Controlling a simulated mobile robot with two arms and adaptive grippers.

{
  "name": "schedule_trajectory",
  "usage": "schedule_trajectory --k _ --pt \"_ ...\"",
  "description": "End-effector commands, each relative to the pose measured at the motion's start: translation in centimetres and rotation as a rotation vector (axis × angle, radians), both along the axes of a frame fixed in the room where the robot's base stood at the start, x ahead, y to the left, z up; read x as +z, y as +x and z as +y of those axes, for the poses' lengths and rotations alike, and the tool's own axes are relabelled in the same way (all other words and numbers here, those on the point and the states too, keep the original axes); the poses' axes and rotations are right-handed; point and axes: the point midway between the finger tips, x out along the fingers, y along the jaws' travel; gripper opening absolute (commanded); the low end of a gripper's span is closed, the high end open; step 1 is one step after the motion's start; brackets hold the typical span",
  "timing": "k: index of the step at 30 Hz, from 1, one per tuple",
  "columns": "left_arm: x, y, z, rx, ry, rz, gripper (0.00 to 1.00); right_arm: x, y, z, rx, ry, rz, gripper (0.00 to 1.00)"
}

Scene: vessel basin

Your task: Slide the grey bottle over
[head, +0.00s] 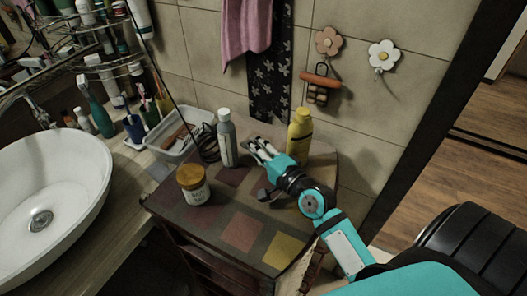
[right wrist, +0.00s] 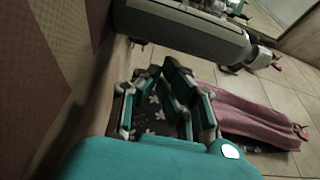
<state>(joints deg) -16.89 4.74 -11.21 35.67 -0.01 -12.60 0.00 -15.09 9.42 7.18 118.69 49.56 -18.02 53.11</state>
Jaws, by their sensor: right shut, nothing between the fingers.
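The grey bottle (head: 228,142) with a white cap stands upright on the small checkered table (head: 205,216), near its back edge. In the right wrist view the grey bottle (right wrist: 185,30) lies across the top of the picture, close beyond the fingers. My right gripper (head: 258,148) is shut and empty, just right of the bottle and low by the tabletop. Its fingers also show in the right wrist view (right wrist: 165,78). Whether they touch the bottle cannot be told; a small gap seems to show. My left gripper is not in view.
A yellow bottle (head: 299,137) stands right of my right gripper, close to the arm. A jar with an orange lid (head: 193,184) stands front-left of the grey bottle. A basket (head: 176,136) is at the left. The table's front is clear.

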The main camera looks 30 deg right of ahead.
Motion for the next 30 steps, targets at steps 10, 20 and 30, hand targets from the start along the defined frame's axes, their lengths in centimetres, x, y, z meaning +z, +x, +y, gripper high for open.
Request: schedule_trajectory --k 10,20,30 --pt "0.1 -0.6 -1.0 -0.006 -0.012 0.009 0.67 0.0 0.8 0.2 0.001 0.0 0.001 0.0" --pt "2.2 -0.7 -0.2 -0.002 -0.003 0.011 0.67 0.5 1.0 2.5 0.001 0.005 0.003 0.0" --pt "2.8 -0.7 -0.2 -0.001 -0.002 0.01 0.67 0.0 1.2 4.6 -0.001 -0.001 0.001 0.0"
